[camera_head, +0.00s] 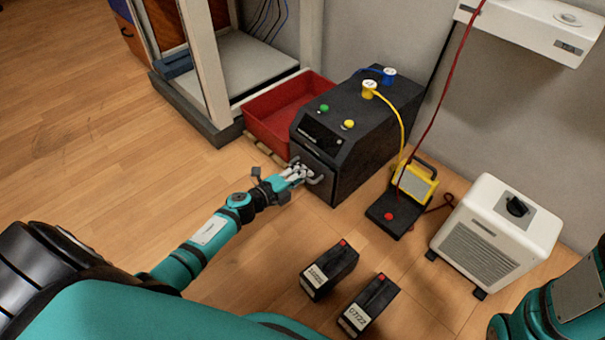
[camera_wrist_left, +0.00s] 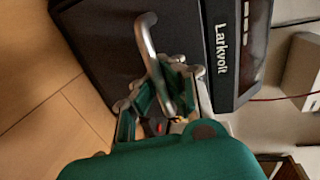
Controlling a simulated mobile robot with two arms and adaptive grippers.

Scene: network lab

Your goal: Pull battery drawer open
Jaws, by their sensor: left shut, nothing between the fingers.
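The battery drawer is the lower front (camera_head: 318,160) of a black Larkvolt power unit (camera_head: 372,125) on the floor; the front looks flush with the housing. Its metal bar handle (camera_head: 318,180) shows beside my fingers, and more clearly in the left wrist view (camera_wrist_left: 147,42). My left gripper (camera_head: 303,175) is at the drawer front, its fingers shut and overlapping the lower part of the handle in the left wrist view (camera_wrist_left: 168,88). Nothing is gripped between them. Part of the handle and drawer front is hidden by the fingers. My right gripper is not in view.
Two black battery blocks (camera_head: 329,270) (camera_head: 369,306) stand on the floor in front. A red tray (camera_head: 285,108) lies left of the unit. A yellow device (camera_head: 415,184) and a white heater-like box (camera_head: 496,235) stand right. Floor at left is clear.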

